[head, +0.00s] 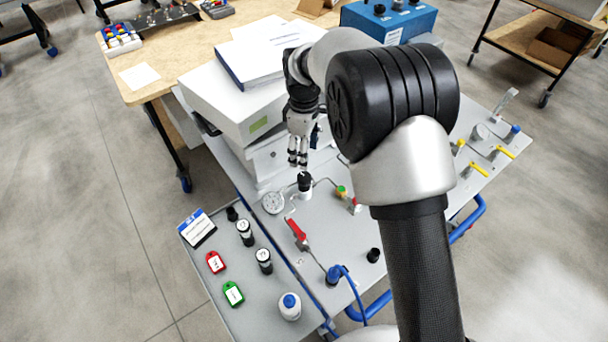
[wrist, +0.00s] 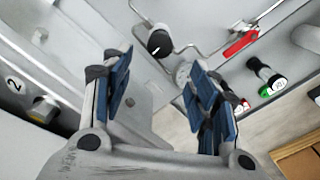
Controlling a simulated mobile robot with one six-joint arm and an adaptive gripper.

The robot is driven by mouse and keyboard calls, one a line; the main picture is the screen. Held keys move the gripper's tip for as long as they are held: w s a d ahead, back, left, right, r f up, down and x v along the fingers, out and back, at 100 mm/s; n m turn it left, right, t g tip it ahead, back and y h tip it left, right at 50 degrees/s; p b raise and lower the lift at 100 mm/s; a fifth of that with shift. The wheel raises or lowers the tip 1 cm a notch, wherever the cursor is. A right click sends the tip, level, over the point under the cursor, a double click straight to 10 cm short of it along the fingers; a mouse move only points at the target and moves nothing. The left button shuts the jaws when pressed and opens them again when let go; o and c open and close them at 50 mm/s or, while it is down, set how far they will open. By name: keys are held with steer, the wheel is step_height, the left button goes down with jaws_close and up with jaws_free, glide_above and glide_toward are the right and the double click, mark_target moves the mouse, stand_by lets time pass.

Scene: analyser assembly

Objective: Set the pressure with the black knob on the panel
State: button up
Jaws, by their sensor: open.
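The black knob (head: 304,181) stands on a white base on the grey panel (head: 330,240), beside a round pressure gauge (head: 273,202). In the wrist view the black knob (wrist: 159,42) shows a white mark on its top and lies beyond the fingertips, in line with the gap between them. My gripper (head: 298,163) points down just above the knob in the head view, apart from it as far as I can see. In the wrist view my gripper (wrist: 156,72) has its blue-padded fingers spread, with nothing between them. The gauge reading is too small to tell.
Thin metal pipes run beside the knob to a green-and-yellow fitting (head: 341,191). A red-handled valve (head: 297,231) stands in front. A white box (head: 235,100) is close behind and left of my gripper. Yellow-handled valves (head: 473,170) stand at the right.

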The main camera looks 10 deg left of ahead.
mark_target(304, 176)
step_height(304, 176, down, 10)
steer(key=shift+r+b, duration=0.1)
steer(key=shift+b, duration=1)
steer(key=c, duration=1.1)
steer(key=shift+o, duration=0.2)
steer(key=shift+m, duration=0.3)
